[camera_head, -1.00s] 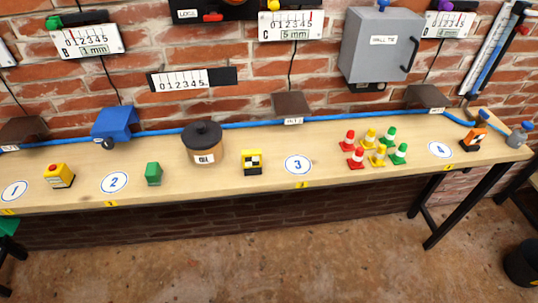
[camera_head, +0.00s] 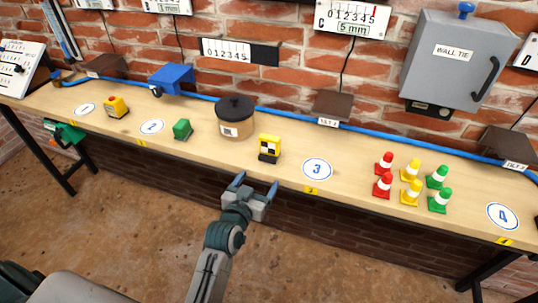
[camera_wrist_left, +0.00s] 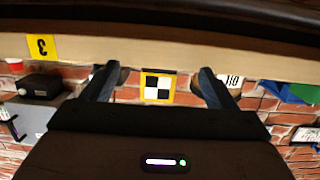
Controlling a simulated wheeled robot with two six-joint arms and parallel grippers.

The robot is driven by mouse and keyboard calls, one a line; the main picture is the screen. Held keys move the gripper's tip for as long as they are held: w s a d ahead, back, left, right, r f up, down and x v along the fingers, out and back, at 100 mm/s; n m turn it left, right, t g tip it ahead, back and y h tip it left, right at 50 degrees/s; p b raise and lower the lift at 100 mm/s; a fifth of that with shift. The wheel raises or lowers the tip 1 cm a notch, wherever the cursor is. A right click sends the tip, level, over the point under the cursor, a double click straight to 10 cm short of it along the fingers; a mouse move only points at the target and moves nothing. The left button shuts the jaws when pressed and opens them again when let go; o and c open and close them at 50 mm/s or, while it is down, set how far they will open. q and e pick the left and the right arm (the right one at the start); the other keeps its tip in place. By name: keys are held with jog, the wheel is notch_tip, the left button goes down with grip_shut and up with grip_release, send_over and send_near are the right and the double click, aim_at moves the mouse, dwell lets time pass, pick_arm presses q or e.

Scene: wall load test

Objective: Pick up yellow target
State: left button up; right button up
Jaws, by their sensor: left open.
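The yellow target (camera_head: 269,145) is a small yellow block with a black and white checker face on a dark base. It stands upright on the wooden bench, left of the number 3 disc. My left gripper (camera_head: 257,184) is open and empty, in front of the bench edge and slightly left of the target, apart from it. In the left wrist view, which looks upside down, the target's checker face (camera_wrist_left: 158,87) shows between the two open fingers (camera_wrist_left: 157,76), beyond them. My right gripper is not in view.
A lidded brown pot (camera_head: 236,118) stands left of the target, with a green block (camera_head: 182,129) and a yellow button box (camera_head: 116,107) farther left. Several cones (camera_head: 411,190) stand to the right. A blue hose (camera_head: 290,109) runs along the wall. The front bench edge lies close to my gripper.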

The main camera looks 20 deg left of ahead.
pick_arm(q)
jog(key=t, duration=0.2)
send_near(268, 142)
jog(key=w, duration=0.3)
jog(key=w+p, duration=0.1)
jog(key=w, duration=0.1)
jog(key=shift+w+d+r, duration=0.1)
jog(key=shift+r, duration=0.1)
jog(key=shift+w, duration=0.55)
jog(key=w+p, duration=0.2)
jog(key=w, duration=0.2)
jog(key=shift+w+d+f, duration=0.1)
jog(key=shift+w, duration=0.35)
jog(key=c, duration=1.2)
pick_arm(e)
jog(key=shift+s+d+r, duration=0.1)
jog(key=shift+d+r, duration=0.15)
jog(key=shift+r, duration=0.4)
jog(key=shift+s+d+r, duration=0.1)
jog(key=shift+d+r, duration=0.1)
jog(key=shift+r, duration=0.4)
